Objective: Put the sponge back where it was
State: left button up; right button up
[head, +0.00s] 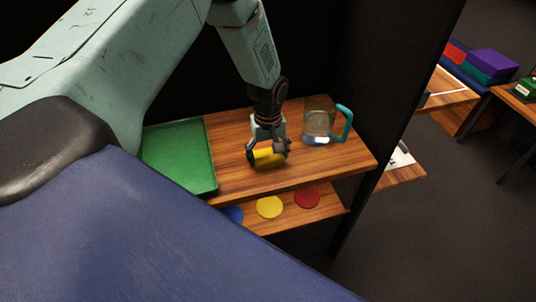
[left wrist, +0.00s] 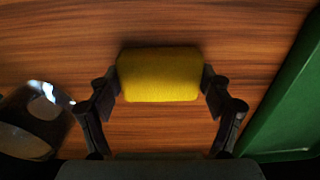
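The yellow sponge (head: 268,157) is at the upper wooden shelf, between the green tray and the glass pitcher. My left gripper (head: 267,153) comes down over it from above. In the left wrist view, the sponge (left wrist: 160,74) lies between the two fingertips of my left gripper (left wrist: 160,82), which press against its two ends. Whether the sponge rests on the wood or hangs just above it is hard to tell. My right gripper is not in either view.
A green tray (head: 210,160) lies left on the upper shelf (head: 320,165). A glass pitcher (head: 318,124) with a teal handle stands right of the gripper. Blue, yellow (head: 269,207) and red (head: 307,197) discs lie on the lower shelf. A dark panel (head: 405,80) bounds the right side.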

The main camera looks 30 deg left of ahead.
aim_at(269, 155)
pick_arm(q)
jog(key=shift+o, duration=1.4)
jog(key=shift+d+r, duration=0.1)
jog(key=shift+d, duration=0.05)
jog(key=shift+o, duration=0.7)
jog(key=shift+s+d+r, duration=0.1)
jog(key=shift+s+r, duration=0.1)
jog(key=shift+s, duration=0.05)
jog(key=shift+w+a+f, duration=0.2)
jog(key=shift+w+r, duration=0.1)
jog(key=shift+r, duration=0.1)
notch_tip(269, 155, up, 12)
jog(key=p, duration=0.1)
jog(key=shift+s, duration=0.2)
jog(key=shift+f, duration=0.15)
